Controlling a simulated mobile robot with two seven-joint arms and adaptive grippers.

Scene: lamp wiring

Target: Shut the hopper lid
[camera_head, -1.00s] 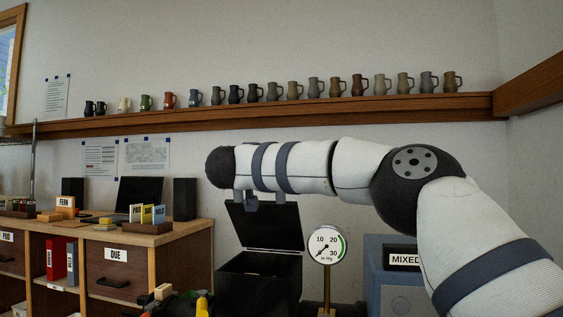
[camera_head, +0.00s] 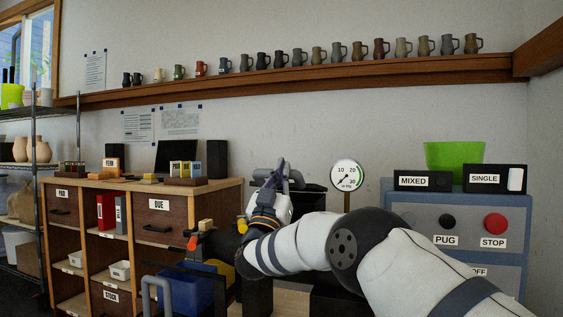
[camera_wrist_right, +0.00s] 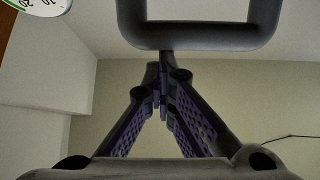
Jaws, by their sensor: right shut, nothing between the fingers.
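My right gripper (camera_head: 283,166) points upward in the middle of the head view, with its fingers shut and empty. It also shows in the right wrist view (camera_wrist_right: 161,98), its purple-padded fingers meeting at the tips. A dark grey bar-like handle (camera_head: 265,161) shows right behind the fingertips. In the right wrist view a dark rounded loop (camera_wrist_right: 200,37) lies just beyond the tips; I cannot tell whether they touch. The black hopper and its lid are not clearly visible; my right arm covers that area, so the lid's position cannot be told. My left gripper is not in view.
A round gauge (camera_head: 346,175) stands right of the gripper. A blue-grey control cabinet (camera_head: 459,213) with buttons and a green bowl (camera_head: 454,159) is at the right. A wooden desk unit (camera_head: 143,190) is at the left. A shelf of mugs (camera_head: 300,78) runs above.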

